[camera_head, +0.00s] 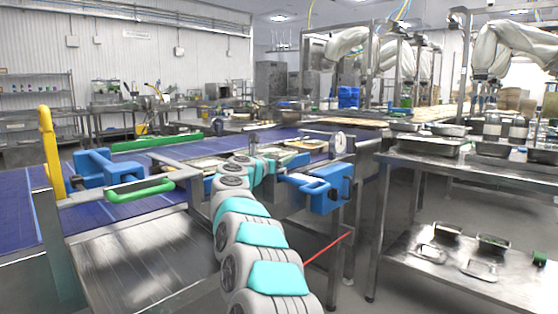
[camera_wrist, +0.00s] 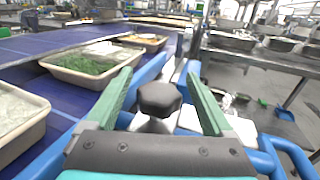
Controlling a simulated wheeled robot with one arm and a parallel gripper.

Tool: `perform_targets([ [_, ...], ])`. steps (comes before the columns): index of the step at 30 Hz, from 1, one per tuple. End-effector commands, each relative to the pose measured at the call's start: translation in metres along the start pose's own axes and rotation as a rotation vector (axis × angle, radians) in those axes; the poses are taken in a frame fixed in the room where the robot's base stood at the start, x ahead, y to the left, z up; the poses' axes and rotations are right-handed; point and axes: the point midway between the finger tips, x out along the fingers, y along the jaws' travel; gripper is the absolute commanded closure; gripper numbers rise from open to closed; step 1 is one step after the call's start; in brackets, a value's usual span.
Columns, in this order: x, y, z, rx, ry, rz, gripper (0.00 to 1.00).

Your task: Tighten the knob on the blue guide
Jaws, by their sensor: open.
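The black knob (camera_wrist: 160,99) sits in the middle of the wrist view, on top of a light metal block. Blue guide parts (camera_wrist: 143,80) run behind and beside it. My gripper (camera_wrist: 160,80) is open, with one green finger on each side of the knob and a visible gap to both. In the head view the blue guide (camera_head: 325,188) is at the right edge of the conveyor, right of my arm's end. My gripper is small there and its fingers and the knob are hard to make out.
The blue conveyor belt (camera_wrist: 25,47) carries trays, one with green contents (camera_wrist: 85,66). Another blue guide (camera_head: 105,168) and a green handle (camera_head: 140,188) are at the left. A steel table (camera_head: 465,166) with pans stands at the right.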

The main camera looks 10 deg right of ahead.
Motion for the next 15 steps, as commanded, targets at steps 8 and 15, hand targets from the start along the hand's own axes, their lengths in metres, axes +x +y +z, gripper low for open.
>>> perform_targets([
  [8, -0.036, 0.001, -0.002, 0.002, 0.000, 0.006, 0.14],
  [15, -0.058, 0.002, -0.002, 0.001, 0.000, 0.007, 0.14],
])
